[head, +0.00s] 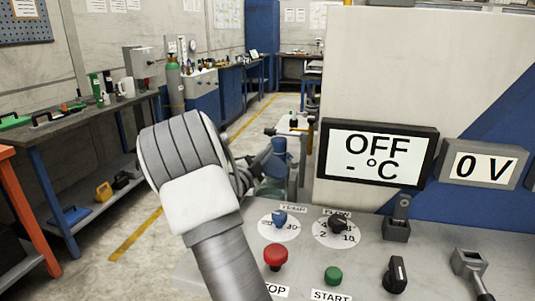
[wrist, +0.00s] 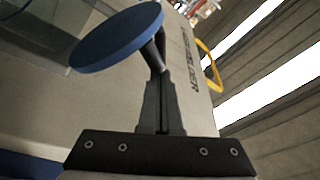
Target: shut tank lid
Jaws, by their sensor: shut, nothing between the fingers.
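A round blue disc (wrist: 117,37), which looks like the tank lid, stands tilted at upper left in the wrist view, with a dark arm or hinge behind its right side. My gripper (wrist: 160,70) is shut and empty, its fingertips close to the disc's right edge; I cannot tell whether they touch. In the head view a blue part (head: 279,150) shows just beyond my arm, and my gripper is mostly hidden there. The tank's opening is not clearly seen.
A control panel with a red button (head: 275,257), a green button (head: 333,276) and dials lies front right. Above it stand an OFF display (head: 378,156) and a 0 V display (head: 483,167). A workbench (head: 85,125) runs along the left, with open floor between.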

